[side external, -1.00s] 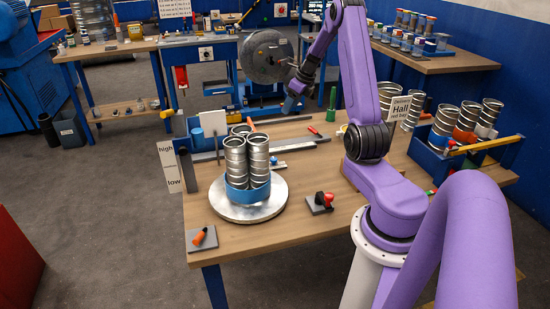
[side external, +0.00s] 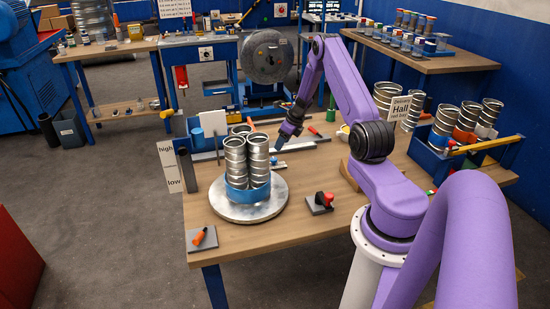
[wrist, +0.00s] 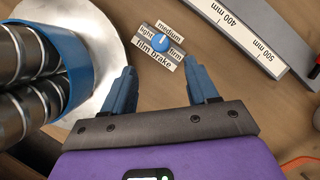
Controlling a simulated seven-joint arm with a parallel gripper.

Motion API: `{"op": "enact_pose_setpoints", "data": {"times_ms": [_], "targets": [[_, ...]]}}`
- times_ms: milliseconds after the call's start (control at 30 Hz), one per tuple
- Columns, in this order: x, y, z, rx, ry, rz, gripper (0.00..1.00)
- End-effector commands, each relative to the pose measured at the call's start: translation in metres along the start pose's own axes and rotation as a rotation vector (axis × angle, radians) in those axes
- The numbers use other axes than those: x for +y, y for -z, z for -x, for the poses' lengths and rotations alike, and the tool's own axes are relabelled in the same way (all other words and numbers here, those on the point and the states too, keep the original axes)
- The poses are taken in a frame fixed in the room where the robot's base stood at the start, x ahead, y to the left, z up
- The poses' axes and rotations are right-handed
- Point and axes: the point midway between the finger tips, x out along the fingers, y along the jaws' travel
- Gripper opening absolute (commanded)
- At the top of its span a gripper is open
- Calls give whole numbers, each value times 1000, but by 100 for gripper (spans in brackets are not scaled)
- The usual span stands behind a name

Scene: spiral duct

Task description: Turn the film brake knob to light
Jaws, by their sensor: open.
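The film brake knob (wrist: 160,42) is a small blue dial on a plate, at the top middle of the wrist view. Labels around it read "light" on the left, "medium" above and "firm" on the right, with "film brake" below. Which label the knob points to is too small to tell. My gripper (wrist: 160,72) is open and empty, its two blue fingers spread either side of the knob's line, with the knob beyond the tips. In the side view my gripper (side external: 279,146) is above the table behind the steel ducts, near the brake plate.
Spiral steel ducts (side external: 246,160) in a blue holder stand on a round turntable (side external: 226,210), left of my gripper in the wrist view. A millimetre ruler (wrist: 232,20) lies at the upper right there. A red knob (side external: 326,198) stands at the table's front.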

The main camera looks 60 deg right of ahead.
Motion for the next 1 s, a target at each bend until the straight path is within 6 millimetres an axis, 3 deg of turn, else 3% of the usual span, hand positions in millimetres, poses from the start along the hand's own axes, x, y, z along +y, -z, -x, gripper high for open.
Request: {"op": "enact_pose_setpoints", "data": {"times_ms": [533,733,1000], "targets": [[0,1,-80,1,-1,-1,58],[0,0,-94,0,0,0,58],[0,0,-98,0,0,0,58]]}}
